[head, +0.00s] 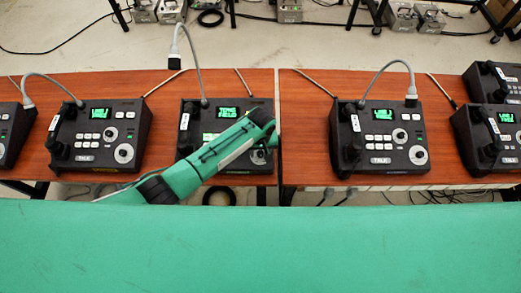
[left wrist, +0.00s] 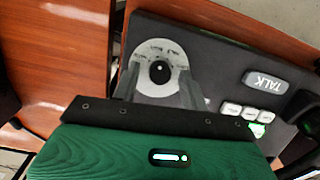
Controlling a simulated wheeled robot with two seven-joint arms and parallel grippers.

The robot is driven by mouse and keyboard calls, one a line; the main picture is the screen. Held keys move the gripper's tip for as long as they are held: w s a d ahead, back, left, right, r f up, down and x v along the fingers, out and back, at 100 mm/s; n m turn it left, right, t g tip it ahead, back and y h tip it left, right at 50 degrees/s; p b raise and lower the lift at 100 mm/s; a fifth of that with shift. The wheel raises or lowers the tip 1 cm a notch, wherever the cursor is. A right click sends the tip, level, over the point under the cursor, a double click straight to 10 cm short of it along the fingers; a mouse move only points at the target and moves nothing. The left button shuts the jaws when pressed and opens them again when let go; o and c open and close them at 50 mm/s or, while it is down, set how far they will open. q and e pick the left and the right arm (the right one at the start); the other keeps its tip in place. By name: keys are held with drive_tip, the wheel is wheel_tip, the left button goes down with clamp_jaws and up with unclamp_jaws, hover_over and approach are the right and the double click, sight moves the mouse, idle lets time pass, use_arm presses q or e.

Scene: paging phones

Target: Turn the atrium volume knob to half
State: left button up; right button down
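Several dark paging phones stand on the wooden tables, each with a green screen, a handset and a round silver dial. The fingers are apart, with a gap on both sides of the knob. The screen lettering is too small to read surely. My right gripper is not in view.
Other phones stand to the left (head: 98,135) and right (head: 380,140), with more at the right edge. Grey cables and thin rods rise from the phones. A green surface (head: 260,245) fills the foreground. A gap separates the two tables.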

use_arm(q)
drive_tip(key=c, duration=0.7)
drive_tip(key=shift+c, duration=0.8)
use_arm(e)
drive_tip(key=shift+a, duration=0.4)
use_arm(q)
drive_tip(key=shift+m, duration=0.3)
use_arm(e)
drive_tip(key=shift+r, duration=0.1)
use_arm(q)
drive_tip(key=shift+d+m+y, duration=0.1)
drive_tip(key=shift+m+y, duration=0.2)
drive_tip(key=shift+m, duration=0.3)
drive_tip(key=m+y+p, duration=0.1)
drive_tip(key=m, duration=0.3)
drive_tip(key=shift+s+d+m+t+p, duration=0.1)
drive_tip(key=shift+m+t+p, duration=0.25)
drive_tip(key=shift+m, duration=0.45)
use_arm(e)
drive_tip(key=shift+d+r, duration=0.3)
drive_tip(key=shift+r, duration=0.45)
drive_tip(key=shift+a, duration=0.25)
